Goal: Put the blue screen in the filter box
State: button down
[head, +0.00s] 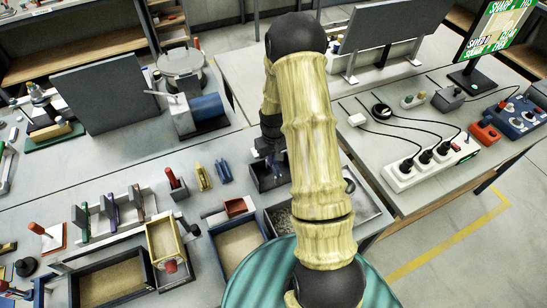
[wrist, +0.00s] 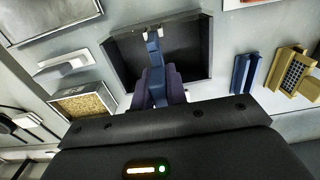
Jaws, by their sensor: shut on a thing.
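My gripper (wrist: 157,88) is shut on the blue screen (wrist: 154,50), which shows as a narrow blue strip, nearly edge-on, between the dark fingers. The dark open box, which I take for the filter box (wrist: 196,62), lies below the screen in the wrist view. It also shows in the head view (head: 258,183), under the end of my arm. The screen overlaps the box's opening; I cannot tell whether its lower edge is inside or above it. In the head view my arm hides much of the gripper and the screen.
A blue clamp-like piece (wrist: 243,73) and a yellow one (wrist: 292,72) stand beside the box. A gravel-filled bin (wrist: 82,102) is on its other side. A rack (head: 112,222) with several upright coloured plates and sand-filled trays (head: 110,282) stand at left in the head view.

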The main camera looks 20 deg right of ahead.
jog(key=shift+f+b, duration=1.05)
jog(key=shift+f, duration=0.5)
jog(key=c, duration=1.3)
grip_release()
jog(key=shift+r, duration=0.1)
notch_tip(320, 180, up, 17)
jog(key=b, duration=0.2)
jog(key=shift+r+b, duration=0.15)
jog(key=shift+b, duration=0.2)
